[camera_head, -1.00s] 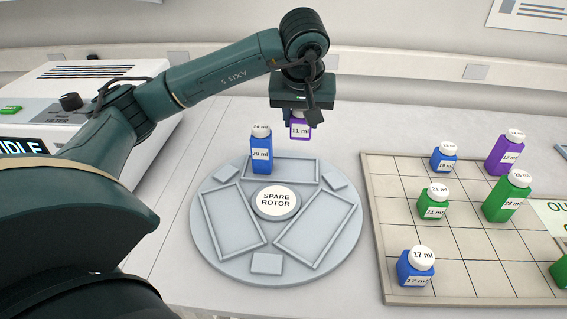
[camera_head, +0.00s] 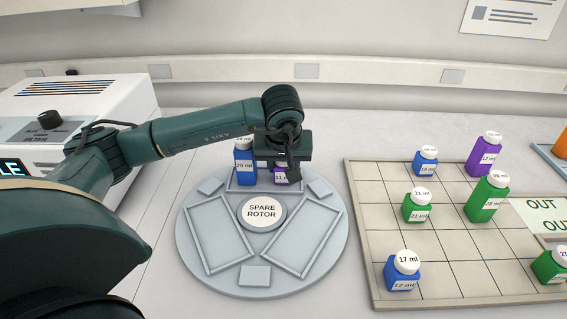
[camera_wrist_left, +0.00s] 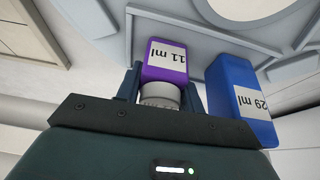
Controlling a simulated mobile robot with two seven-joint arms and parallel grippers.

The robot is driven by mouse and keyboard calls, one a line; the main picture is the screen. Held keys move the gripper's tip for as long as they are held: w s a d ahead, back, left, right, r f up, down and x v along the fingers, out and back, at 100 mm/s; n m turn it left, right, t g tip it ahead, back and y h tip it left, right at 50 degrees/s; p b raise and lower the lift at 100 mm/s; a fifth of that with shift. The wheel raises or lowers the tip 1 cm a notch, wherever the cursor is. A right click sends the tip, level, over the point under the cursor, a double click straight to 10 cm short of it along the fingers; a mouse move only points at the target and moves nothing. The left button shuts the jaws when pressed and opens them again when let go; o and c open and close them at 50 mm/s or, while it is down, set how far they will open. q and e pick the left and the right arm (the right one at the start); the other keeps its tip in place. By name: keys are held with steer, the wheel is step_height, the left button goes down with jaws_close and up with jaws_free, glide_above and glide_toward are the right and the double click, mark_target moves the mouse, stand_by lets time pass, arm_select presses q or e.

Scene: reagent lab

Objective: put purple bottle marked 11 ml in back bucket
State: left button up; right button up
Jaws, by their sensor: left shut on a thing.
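The purple bottle marked 11 ml (camera_head: 281,176) is at the back bucket of the spare rotor, right of the blue 29 ml bottle. My left gripper (camera_head: 284,163) is shut on its white cap from above and hides most of the bottle in the head view. In the left wrist view the purple bottle (camera_wrist_left: 167,62) hangs between the fingers, with the blue 29 ml bottle (camera_wrist_left: 238,98) close beside it. The back bucket (camera_head: 238,186) is a shallow framed tray; whether the purple bottle touches its floor I cannot tell. My right gripper is out of view.
The blue 29 ml bottle (camera_head: 244,168) stands in the back bucket's left part. The rotor's two front buckets (camera_head: 222,236) are empty. A gridded rack (camera_head: 362,222) with several blue, green and purple bottles lies to the right. A white machine (camera_head: 125,98) stands at the left.

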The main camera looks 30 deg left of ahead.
arm_select(q)
steer(key=o, duration=1)
steer(key=shift+f, duration=0.1)
steer(key=shift+r, duration=0.35)
steer(key=v, duration=1.1)
steer(key=shift+s+d+r, duration=0.1)
steer(key=shift+r, duration=0.2)
